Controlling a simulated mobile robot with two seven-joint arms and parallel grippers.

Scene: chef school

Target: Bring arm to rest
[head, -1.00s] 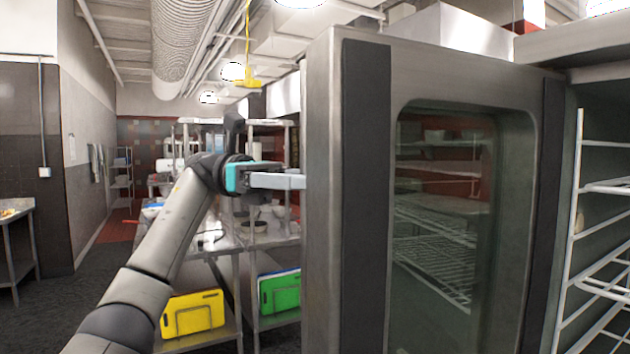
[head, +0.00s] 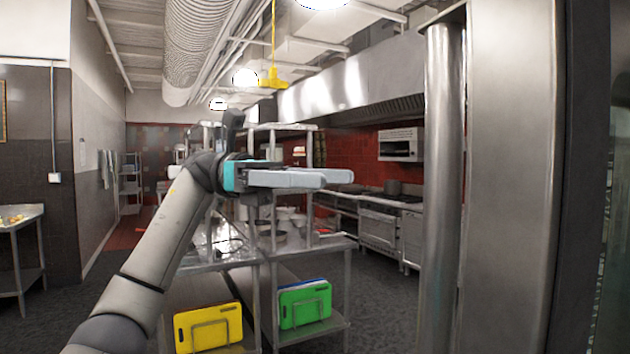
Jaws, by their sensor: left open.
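My left gripper (head: 335,177) is raised in the middle of the head view, with its fingers pointing right. It is open and holds nothing. My left arm (head: 150,255) comes up from the lower left, bent at the wrist. The gripper appears in front of the metal prep table and its shelves, apart from the steel oven door at the right. My right gripper is not in view.
The oven door (head: 508,180) with its vertical handle (head: 441,170) fills the right side. A steel prep table (head: 342,243) holds bowls above a yellow board (head: 208,328) and a green board (head: 305,304). Dark floor (head: 385,305) lies clear between table and door.

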